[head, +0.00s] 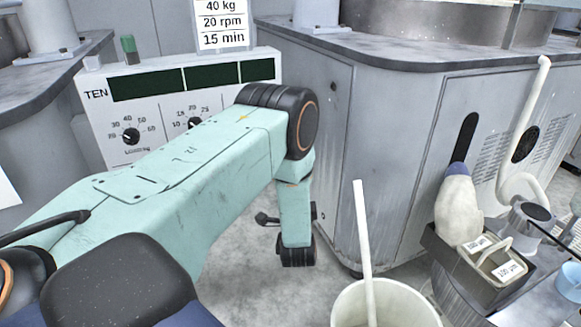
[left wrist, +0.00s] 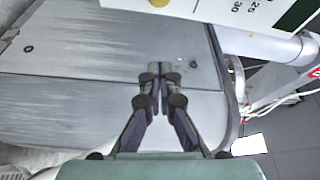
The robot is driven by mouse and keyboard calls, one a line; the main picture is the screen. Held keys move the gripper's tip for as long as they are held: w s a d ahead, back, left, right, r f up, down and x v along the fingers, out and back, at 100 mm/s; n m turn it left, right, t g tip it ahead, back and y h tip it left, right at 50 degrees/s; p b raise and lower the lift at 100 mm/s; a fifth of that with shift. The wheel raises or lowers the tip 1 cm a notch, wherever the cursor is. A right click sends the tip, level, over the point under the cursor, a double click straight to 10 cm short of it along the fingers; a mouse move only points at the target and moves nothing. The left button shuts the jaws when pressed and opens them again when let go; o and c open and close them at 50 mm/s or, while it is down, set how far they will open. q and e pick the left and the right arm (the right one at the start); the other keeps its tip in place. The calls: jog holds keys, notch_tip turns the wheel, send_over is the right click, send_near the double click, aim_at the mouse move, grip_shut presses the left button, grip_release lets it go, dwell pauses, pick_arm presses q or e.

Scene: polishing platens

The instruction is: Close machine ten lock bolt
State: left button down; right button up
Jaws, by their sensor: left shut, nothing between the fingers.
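Machine ten's white control panel (head: 150,105), marked TEN, stands at the left in the head view, behind my left arm. A grey cabinet (head: 400,125) stands to its right. In the left wrist view my left gripper (left wrist: 158,88) is shut and empty, its fingertips together in front of a grey, streaked metal panel (left wrist: 90,75). A small metal fitting (left wrist: 181,66) shows at the fingertips. I cannot tell whether it is the lock bolt or whether the fingers touch it. In the head view the fingers are hidden by my arm. My right gripper is not in view.
A white bucket (head: 345,305) with a white stick (head: 362,235) stands in front of the cabinet. A dark caddy (head: 480,275) with a cream bottle (head: 458,208) sits at the right, near a light blue cup (head: 570,280). A pale curved pipe (head: 525,120) runs down the cabinet.

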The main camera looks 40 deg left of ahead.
pick_arm(q)
jog(key=w+a+b, duration=0.3)
jog(key=a+b, duration=0.2)
jog(key=a, duration=0.4)
jog(key=shift+w, duration=0.4)
jog(key=shift+s, duration=0.15)
jog(key=s+p, duration=0.1)
jog(key=s+a+p, duration=0.2)
jog(key=s, duration=0.1)
jog(key=shift+f, duration=0.15)
dwell(0.3)
jog(key=shift+s+a, duration=0.1)
jog(key=shift+a, duration=0.05)
